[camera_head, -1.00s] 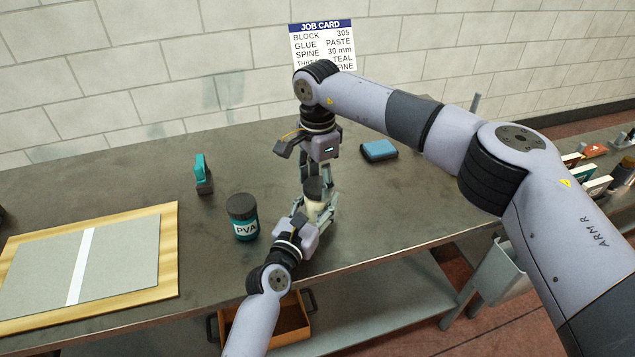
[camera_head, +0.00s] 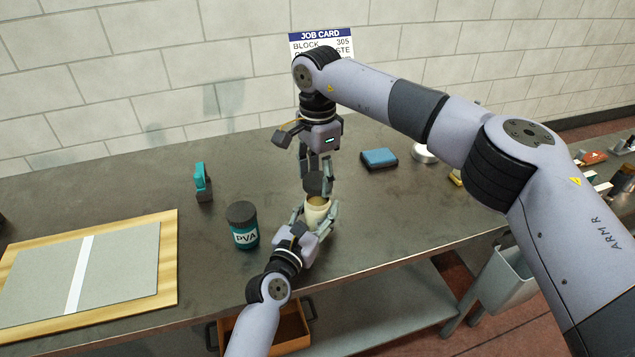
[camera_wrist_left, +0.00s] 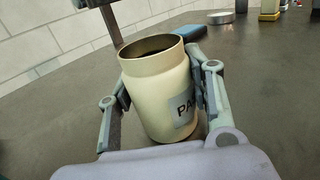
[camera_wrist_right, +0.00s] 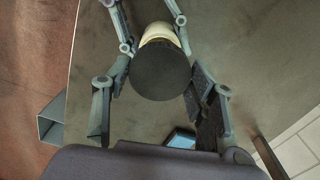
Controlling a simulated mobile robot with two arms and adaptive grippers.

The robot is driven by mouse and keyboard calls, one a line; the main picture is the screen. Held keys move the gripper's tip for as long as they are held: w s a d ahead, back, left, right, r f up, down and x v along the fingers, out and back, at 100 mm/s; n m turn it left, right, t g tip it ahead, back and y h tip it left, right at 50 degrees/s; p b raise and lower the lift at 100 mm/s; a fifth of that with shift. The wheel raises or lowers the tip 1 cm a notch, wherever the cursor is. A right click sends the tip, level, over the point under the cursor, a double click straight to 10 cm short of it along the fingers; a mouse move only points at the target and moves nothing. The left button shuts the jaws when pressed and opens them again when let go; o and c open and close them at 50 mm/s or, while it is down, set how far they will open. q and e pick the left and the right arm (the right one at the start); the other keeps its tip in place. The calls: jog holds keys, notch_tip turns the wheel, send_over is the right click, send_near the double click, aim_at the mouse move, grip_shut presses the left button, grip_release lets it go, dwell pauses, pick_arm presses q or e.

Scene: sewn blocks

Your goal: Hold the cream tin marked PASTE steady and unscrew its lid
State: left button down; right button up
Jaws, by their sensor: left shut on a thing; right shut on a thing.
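The cream tin (camera_head: 317,213) stands on the bench with its mouth open. In the left wrist view the tin (camera_wrist_left: 155,98) shows its bare rim, dark inside and part of a label reading "PA". My left gripper (camera_head: 320,220) is shut around its body from the front. The dark round lid (camera_head: 315,184) is just above the tin, apart from it. My right gripper (camera_head: 316,180) is shut on the lid from above. In the right wrist view the lid (camera_wrist_right: 160,65) hides most of the tin (camera_wrist_right: 161,35).
A teal-topped tool (camera_head: 202,181) and a board (camera_head: 168,290) with grey panels lie further left. A blue block (camera_head: 379,157) is behind right. An orange drawer (camera_head: 290,330) is open below the front edge.

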pick_arm(q)
jog(key=c, duration=0.7)
grip_release()
jog(key=shift+s, duration=0.1)
jog(key=v, duration=1.1)
jog(key=shift+s+a, duration=0.1)
jog(key=shift+s, duration=0.2)
jog(key=shift+s+f, duration=0.1)
jog(key=shift+s, duration=0.1)
